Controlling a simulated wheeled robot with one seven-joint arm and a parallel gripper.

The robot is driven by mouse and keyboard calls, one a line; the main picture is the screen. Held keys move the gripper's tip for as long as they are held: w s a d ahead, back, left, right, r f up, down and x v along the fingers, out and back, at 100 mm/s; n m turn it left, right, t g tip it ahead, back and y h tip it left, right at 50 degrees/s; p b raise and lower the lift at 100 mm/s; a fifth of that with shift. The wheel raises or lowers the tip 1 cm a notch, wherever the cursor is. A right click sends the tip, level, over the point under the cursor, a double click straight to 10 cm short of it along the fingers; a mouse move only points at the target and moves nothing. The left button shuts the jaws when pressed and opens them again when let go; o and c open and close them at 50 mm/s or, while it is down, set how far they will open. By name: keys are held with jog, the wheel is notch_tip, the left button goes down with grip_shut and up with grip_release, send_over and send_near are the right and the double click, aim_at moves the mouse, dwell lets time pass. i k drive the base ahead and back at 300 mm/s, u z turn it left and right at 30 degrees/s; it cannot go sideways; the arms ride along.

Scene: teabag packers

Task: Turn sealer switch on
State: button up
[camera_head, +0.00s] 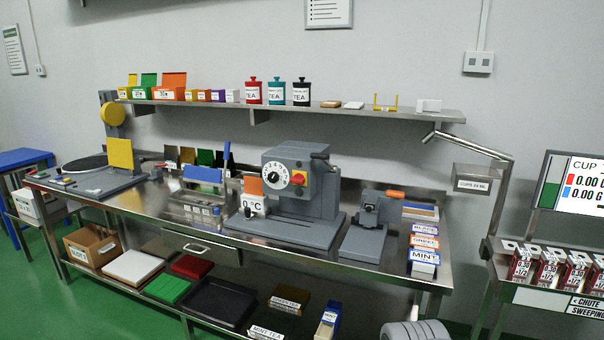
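A grey machine (301,215) stands mid-bench in the head view. No label tells which unit is the sealer.
A smaller grey press (368,228) and labelled tea boxes (424,256) stand right on the steel bench. A lamp-like arm (475,150) rises at the bench's right end. A shelf (300,109) with boxes and canisters runs above. Green floor (75,308) shows at the left.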

aim_at(298, 179)
jog(key=u, duration=0.2)
jog(key=i, duration=0.95)
jog(key=u, duration=1.1)
jog(key=i, duration=0.85)
jog(key=u, duration=0.65)
